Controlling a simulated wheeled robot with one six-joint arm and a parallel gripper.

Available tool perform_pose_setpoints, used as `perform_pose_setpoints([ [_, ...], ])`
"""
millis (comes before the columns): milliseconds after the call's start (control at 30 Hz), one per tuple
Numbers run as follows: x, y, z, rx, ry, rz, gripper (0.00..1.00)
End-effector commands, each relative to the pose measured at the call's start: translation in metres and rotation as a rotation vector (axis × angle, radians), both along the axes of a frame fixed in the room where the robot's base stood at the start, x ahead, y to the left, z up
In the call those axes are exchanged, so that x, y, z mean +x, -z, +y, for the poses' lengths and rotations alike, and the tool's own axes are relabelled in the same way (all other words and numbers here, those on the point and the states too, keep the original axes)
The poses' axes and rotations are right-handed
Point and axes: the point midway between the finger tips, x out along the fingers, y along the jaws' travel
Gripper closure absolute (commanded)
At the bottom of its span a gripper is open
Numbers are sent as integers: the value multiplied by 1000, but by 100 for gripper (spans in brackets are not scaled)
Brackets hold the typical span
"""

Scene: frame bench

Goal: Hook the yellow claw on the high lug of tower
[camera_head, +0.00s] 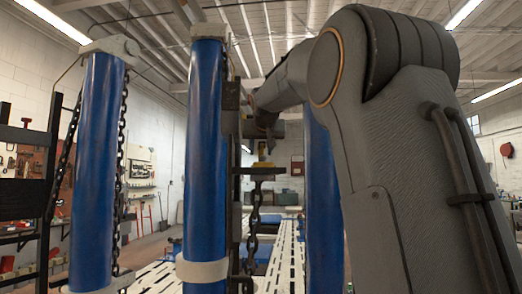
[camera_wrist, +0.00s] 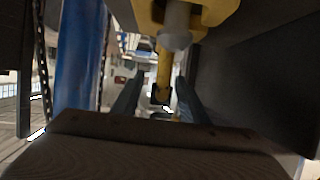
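The yellow claw (camera_wrist: 205,12) is large and close at the top of the wrist view, with a grey round part in its middle. A yellow bar (camera_wrist: 164,70) runs from it down between my gripper's dark fingers (camera_wrist: 160,98); whether they touch it is unclear. In the head view, my gripper (camera_head: 262,140) is small, just right of the middle blue tower (camera_head: 204,150), with a bit of yellow beneath it. A blue tower (camera_wrist: 78,75) also stands at the left of the wrist view. I cannot pick out the high lug for certain.
A chain (camera_head: 252,225) hangs below a dark bracket (camera_head: 265,171) beside the middle tower. Another blue tower (camera_head: 95,160) with chains stands at left, and one (camera_head: 322,200) is partly behind my arm. A slotted white bench (camera_head: 285,255) lies below.

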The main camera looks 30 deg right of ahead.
Motion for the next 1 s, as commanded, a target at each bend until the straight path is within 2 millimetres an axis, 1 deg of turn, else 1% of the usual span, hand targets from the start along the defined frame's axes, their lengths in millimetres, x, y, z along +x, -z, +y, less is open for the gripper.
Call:
perform_pose_setpoints([
  [33, 0, 2, 0, 2, 0, 4, 60],
  [167, -5, -1, 2, 0, 0, 1, 60],
  [267, -16, -6, 7, 0, 0, -1, 60],
  [500, -49, -21, 21, 0, -1, -2, 60],
  [600, -59, -26, 25, 0, -1, -1, 60],
  [767, -66, -29, 27, 0, 0, 0, 60],
  [1000, -67, -30, 27, 0, 0, 0, 60],
])
